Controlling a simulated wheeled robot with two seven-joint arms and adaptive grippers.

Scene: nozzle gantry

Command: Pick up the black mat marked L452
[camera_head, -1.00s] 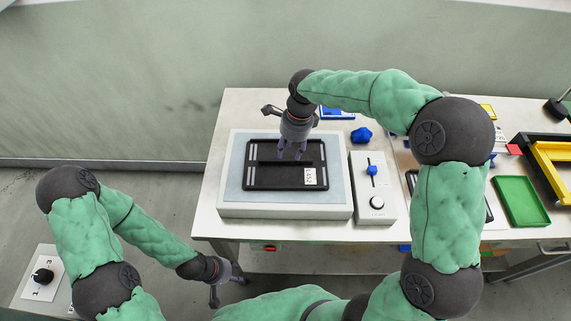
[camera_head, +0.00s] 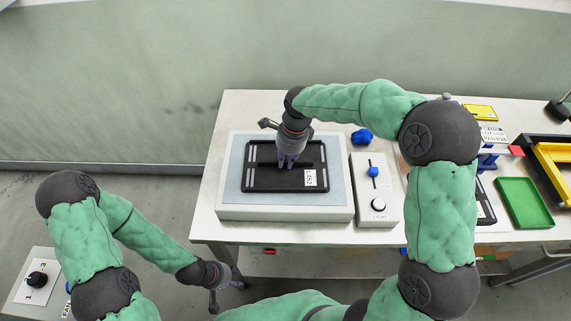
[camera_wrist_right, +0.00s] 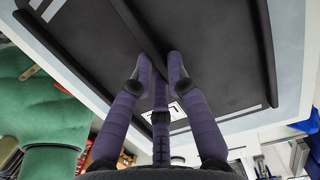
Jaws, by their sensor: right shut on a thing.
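The black mat (camera_head: 262,181) lies flat on the pale blue top of a white block on the table. Its white label (camera_head: 310,178) sits at the near right and appears to read L452. A raised black ridge crosses the mat's middle. My right gripper (camera_head: 288,164) points down at the ridge and is shut on it; the right wrist view shows the fingers (camera_wrist_right: 159,66) on both sides of the ridge on the mat (camera_wrist_right: 215,50). The fingertips partly hide the ridge. My left gripper (camera_head: 226,293) is low at the left, off the table, empty with fingers apart.
The white block (camera_head: 285,213) carries the mat. A control box (camera_head: 374,218) with a blue slider and a knob stands right of it. A blue lump (camera_head: 361,137), a green tray (camera_head: 525,203) and a yellow-and-black frame (camera_head: 552,160) are farther right. My right forearm spans above the table's back.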

